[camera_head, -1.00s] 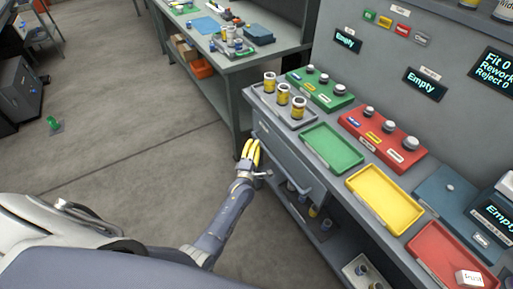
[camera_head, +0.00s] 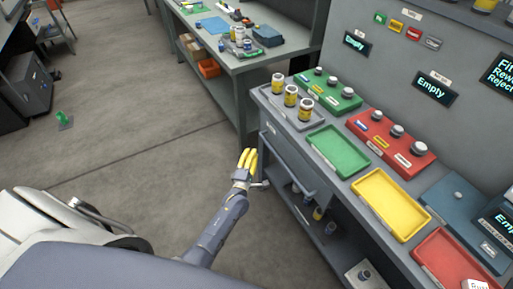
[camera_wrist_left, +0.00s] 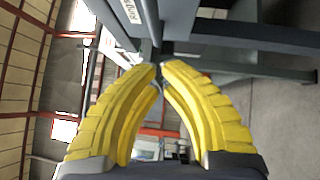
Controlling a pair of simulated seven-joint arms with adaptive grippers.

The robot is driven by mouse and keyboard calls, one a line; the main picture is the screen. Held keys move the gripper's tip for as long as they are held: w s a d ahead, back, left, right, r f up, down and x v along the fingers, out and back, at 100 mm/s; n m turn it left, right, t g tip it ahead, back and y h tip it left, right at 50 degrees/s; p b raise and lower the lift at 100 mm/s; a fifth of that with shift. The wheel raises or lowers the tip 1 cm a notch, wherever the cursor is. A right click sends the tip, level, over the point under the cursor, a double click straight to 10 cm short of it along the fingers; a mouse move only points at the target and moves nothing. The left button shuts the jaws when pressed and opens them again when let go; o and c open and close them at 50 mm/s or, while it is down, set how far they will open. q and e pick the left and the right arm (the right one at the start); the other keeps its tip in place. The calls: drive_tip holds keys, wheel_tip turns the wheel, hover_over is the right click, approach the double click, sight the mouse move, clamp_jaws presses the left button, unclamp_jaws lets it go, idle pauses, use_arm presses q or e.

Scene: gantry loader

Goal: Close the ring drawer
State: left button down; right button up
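The ring drawer (camera_head: 287,152) is a grey front under the left end of the grey workbench, with a bar handle along it. From the head view I cannot tell whether it stands slightly out. My left gripper (camera_head: 249,153) has yellow fingers and is left of the drawer front, apparently just clear of it. In the left wrist view its fingertips (camera_wrist_left: 160,66) come together with nothing visible held between them. A grey panel with a partly readable label (camera_wrist_left: 126,11) and a bar (camera_wrist_left: 150,20) show just beyond the tips. My right gripper is not in view.
On the bench top stand a grey tray (camera_head: 267,93) with yellow-labelled jars, a green tray (camera_head: 335,150), a yellow tray (camera_head: 391,204) and a red tray (camera_head: 445,262). A lower shelf (camera_head: 335,243) holds small items. Open floor (camera_head: 140,150) lies left of the gripper.

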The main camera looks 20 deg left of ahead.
use_arm(q)
drive_tip(key=s+d+f, duration=0.1)
drive_tip(key=s, duration=0.6)
drive_tip(key=shift+s, duration=0.4)
drive_tip(key=s+d+f+m+g+h, duration=0.25)
drive_tip(key=s+f+m+g, duration=0.4)
drive_tip(key=f, duration=0.75)
drive_tip(key=s+d+f+m+g+h, duration=0.1)
drive_tip(key=s+d+f+m+g, duration=0.2)
drive_tip(key=s+f+m, duration=0.75)
drive_tip(key=s+a+f+m+g, duration=0.1)
drive_tip(key=s+f+m+g, duration=0.1)
drive_tip(key=s+f, duration=0.4)
drive_tip(key=s+a+f+m+g, duration=0.1)
drive_tip(key=s+f+m+g, duration=0.2)
drive_tip(key=s, duration=1.4)
drive_tip(key=s+a+f+m+g, duration=0.2)
drive_tip(key=s+f+m+g, duration=0.1)
drive_tip(key=s+f, duration=0.6)
drive_tip(key=s, duration=0.2)
drive_tip(key=shift+s+f+y, duration=0.35)
drive_tip(key=shift+f, duration=0.05)
